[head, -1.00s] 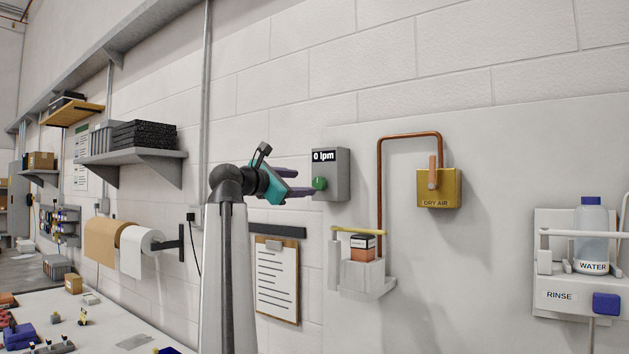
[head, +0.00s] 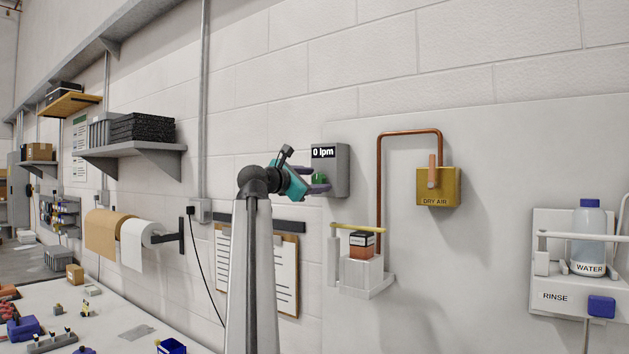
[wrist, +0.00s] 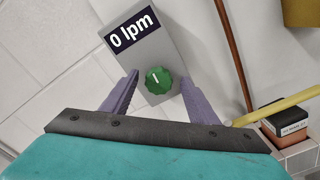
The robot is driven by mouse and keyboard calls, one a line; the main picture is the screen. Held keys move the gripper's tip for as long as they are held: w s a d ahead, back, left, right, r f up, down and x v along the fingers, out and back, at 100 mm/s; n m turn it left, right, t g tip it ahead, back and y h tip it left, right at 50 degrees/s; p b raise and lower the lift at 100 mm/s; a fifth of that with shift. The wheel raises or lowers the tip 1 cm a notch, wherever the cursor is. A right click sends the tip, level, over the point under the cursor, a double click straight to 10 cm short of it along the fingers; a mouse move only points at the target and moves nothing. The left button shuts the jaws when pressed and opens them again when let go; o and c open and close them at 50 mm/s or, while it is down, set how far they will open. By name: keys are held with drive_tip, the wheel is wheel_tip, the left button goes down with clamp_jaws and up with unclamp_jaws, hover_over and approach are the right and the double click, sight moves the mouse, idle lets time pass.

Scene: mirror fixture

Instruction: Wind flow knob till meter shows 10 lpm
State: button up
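The green flow knob (wrist: 158,80) sits on the front of a grey meter box (head: 342,172) on the wall. The meter display (head: 323,153) reads 0 lpm, and it reads the same in the wrist view (wrist: 132,30). The knob has a white pointer mark. My gripper (wrist: 160,92) is open, with one purple finger on each side of the knob and a gap to it on both sides. In the head view the gripper (head: 318,178) is at the box, and its fingers partly cover the knob (head: 319,177).
A copper pipe (head: 379,190) runs from a yellow DRY AIR box (head: 438,187) down to a white holder (head: 362,280) right of the meter. A clipboard (head: 286,285) hangs below. A RINSE station (head: 556,297) is far right.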

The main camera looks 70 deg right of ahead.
drive_tip(key=c, duration=1)
drive_tip(key=shift+d, duration=0.15)
drive_tip(key=shift+f, duration=0.15)
